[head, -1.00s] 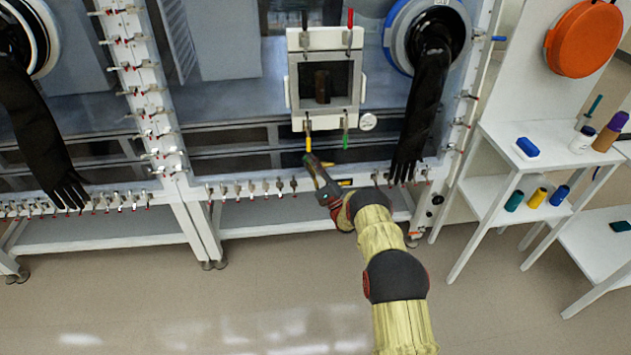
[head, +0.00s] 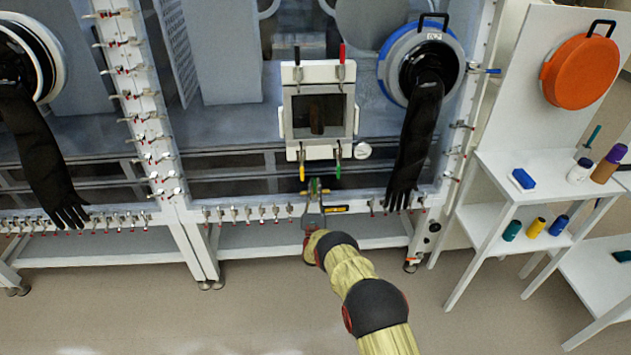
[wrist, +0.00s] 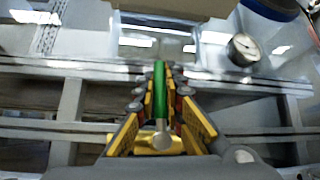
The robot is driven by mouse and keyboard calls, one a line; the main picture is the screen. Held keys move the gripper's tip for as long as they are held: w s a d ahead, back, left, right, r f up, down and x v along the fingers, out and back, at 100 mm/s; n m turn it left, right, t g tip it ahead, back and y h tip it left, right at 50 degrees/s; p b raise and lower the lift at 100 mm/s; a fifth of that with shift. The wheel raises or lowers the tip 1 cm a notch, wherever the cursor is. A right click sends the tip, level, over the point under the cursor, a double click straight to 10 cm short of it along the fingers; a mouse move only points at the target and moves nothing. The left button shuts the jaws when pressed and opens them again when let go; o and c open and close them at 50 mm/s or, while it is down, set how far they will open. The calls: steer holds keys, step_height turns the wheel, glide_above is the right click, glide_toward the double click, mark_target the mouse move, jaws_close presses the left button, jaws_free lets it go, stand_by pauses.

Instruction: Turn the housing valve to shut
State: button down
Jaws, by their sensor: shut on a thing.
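The housing valve shows in the wrist view as a green lever (wrist: 160,88) with a metal stem and a brass-coloured body (wrist: 157,143) low in the picture. My gripper (wrist: 160,84) has its yellow-padded fingers on both sides of the lever and is shut on it. The lever points away from the wrist camera, roughly in line with the fingers. In the head view my gripper (head: 315,186) is at the front of the glovebox, below the small transfer box (head: 286,122); the fingers hide most of the valve there.
A round gauge (head: 363,150) is to the right. A black glove (head: 408,160) hangs further right. Several small taps line the front rail.

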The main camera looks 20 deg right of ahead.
steer(key=shift+d+m+g+h, duration=0.25)
steer(key=shift+m+g+h, duration=0.25)
steer(key=shift+m+h, duration=0.25)
steer(key=c, duration=2)
jaws_free()
steer(key=shift+f, duration=0.1)
steer(key=shift+o, duration=0.6)
steer(key=v, duration=1.2)
steer(key=shift+n, duration=0.25)
